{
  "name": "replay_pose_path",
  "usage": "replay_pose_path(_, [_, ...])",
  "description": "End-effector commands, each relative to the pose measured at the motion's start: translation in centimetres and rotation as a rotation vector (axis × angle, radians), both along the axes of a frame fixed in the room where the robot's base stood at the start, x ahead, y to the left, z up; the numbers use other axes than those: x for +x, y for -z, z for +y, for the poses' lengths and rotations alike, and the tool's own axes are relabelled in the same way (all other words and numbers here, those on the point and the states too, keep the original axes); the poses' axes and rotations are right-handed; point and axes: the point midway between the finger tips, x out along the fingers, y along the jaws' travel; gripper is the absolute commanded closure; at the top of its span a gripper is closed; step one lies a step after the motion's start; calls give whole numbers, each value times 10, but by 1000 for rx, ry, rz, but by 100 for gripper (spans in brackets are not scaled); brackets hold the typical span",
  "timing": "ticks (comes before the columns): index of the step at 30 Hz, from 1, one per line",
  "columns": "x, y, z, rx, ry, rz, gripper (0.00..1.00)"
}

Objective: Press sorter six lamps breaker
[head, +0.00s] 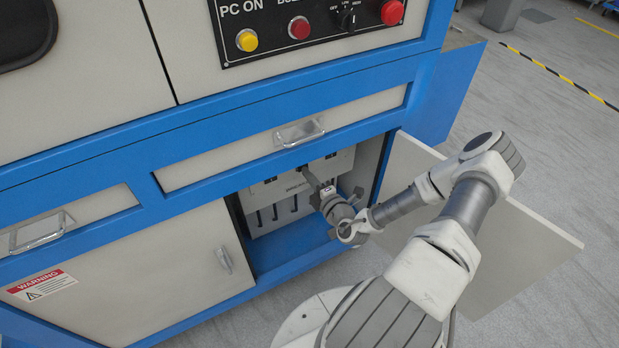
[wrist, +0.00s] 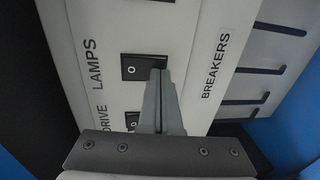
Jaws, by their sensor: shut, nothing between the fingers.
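The breaker panel (head: 272,190) is a light grey box inside the open lower cabinet. In the wrist view, the lamps breaker (wrist: 132,68) is a black rocker switch marked O beside the word LAMPS. Another black switch (wrist: 132,118) sits below it in the picture, beside the word DRIVE. My gripper (wrist: 160,73) is shut and empty. Its fingertips overlap the right edge of the lamps breaker; I cannot tell whether they touch it. In the head view, my gripper (head: 306,171) reaches into the cabinet in front of the panel, hiding part of it.
The open cabinet door (head: 500,245) stands to the right, below my arm. A closed door (head: 130,275) is on the left. A drawer (head: 220,160) with a metal handle is just above the opening. A control panel (head: 320,25) with yellow and red buttons is higher up.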

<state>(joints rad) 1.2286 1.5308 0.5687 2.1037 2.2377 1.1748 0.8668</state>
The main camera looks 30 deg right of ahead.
Motion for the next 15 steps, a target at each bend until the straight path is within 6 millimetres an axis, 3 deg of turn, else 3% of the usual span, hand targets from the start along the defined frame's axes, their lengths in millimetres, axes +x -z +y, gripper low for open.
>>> replay_pose_path(15, [6, 2, 0, 3, 0, -51, 100])
